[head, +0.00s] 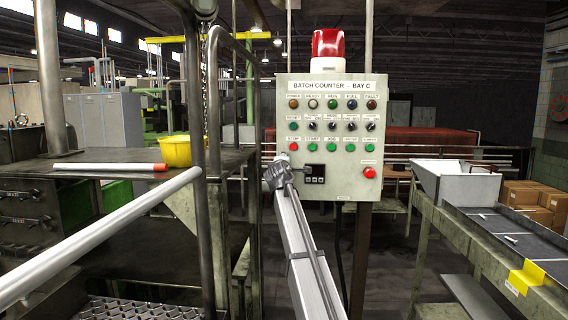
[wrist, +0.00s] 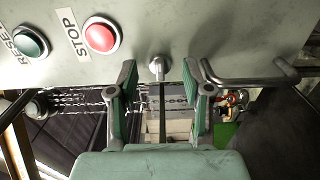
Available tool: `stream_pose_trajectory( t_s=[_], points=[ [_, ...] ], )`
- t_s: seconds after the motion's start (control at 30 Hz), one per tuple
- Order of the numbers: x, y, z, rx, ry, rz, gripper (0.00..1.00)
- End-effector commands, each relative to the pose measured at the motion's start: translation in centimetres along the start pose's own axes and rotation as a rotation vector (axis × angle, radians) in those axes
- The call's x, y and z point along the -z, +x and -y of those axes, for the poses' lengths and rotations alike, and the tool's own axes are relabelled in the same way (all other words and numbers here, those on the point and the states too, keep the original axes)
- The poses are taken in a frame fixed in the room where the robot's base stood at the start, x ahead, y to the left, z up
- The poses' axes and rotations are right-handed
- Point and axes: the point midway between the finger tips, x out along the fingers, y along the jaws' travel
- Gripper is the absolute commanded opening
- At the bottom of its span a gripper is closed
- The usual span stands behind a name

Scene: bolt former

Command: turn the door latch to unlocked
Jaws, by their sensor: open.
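In the wrist view a small silver knob, which looks like the door latch (wrist: 156,67), sits at the lower edge of a pale grey-green panel (wrist: 190,25). A thin dark bar runs down the picture from below it. My gripper (wrist: 161,82) is open, with one green-padded finger on each side of the latch. The fingers look apart from it, and nothing is held. I cannot tell how far the tips are from the panel or whether the latch is at locked or unlocked.
A red STOP button (wrist: 101,36) and a green RESET button (wrist: 29,43) are left of the latch. A bent metal handle (wrist: 250,79) lies close to the right finger. A chain hangs behind the fingers. The head view shows a batch counter box (head: 333,135) and a conveyor (head: 500,235).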

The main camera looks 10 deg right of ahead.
Motion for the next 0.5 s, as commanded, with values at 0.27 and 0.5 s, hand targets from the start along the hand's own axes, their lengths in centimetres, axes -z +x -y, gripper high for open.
stream_pose_trajectory(
  t_s=[0.27,0.5],
  points=[
    [0.0,-4.4,0.1,-0.002,0.000,-0.002,0.50],
    [-0.1,-9.0,0.1,-0.002,0.000,-0.001,0.50]
  ],
)
